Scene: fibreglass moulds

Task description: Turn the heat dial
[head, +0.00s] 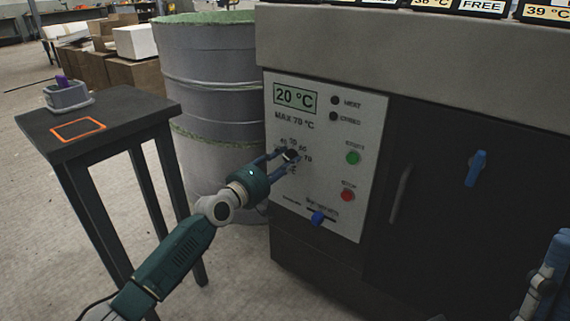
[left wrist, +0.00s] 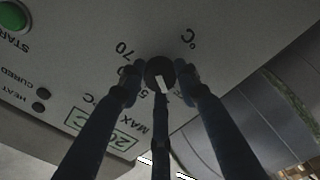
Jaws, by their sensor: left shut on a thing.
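The heat dial (head: 292,156) is a small dark knob on the white control panel (head: 345,215), with temperature numbers printed around it. My left gripper (head: 285,158) reaches it from the lower left, with its fingers shut on the dial. In the left wrist view the round dark dial (left wrist: 160,72) with a white mark sits between the blue-grey fingers. The fingers hide part of the number ring. The display (head: 295,97) reads 20 °C, with MAX 70 °C printed below. My right gripper is not clearly in view.
A green button (head: 353,158), a red button (head: 347,196) and a blue slider knob (head: 318,217) are on the panel. A dark door with a blue handle (head: 477,168) is to the right. A small dark table (head: 110,108) and grey drums (head: 210,75) stand left.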

